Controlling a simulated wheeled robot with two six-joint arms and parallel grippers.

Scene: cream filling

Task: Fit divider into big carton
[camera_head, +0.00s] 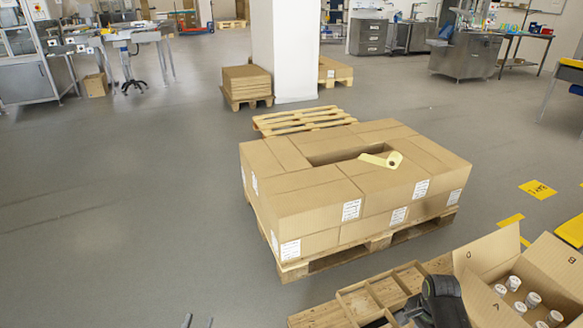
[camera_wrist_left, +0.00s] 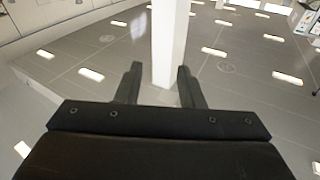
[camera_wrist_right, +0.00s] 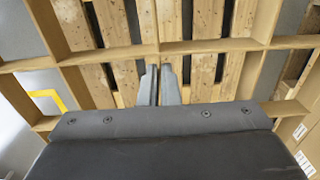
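The divider (camera_head: 378,279) is a thin tan lattice of crossing walls at the bottom of the head view, over a wooden pallet. It fills much of the right wrist view (camera_wrist_right: 225,46). My right gripper (camera_wrist_right: 160,84) has its fingers close together on one thin wall of it; in the head view the dark wrist hides part of the lattice. The big carton (camera_head: 485,252) stands open at the lower right, flaps out, with several white-capped containers inside. My left gripper (camera_wrist_left: 158,85) is open and empty, away from the divider; only its fingertips show at the head view's bottom edge.
An empty pallet (camera_head: 303,120) and a white pillar (camera_head: 284,50) are behind. Open floor lies to the left.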

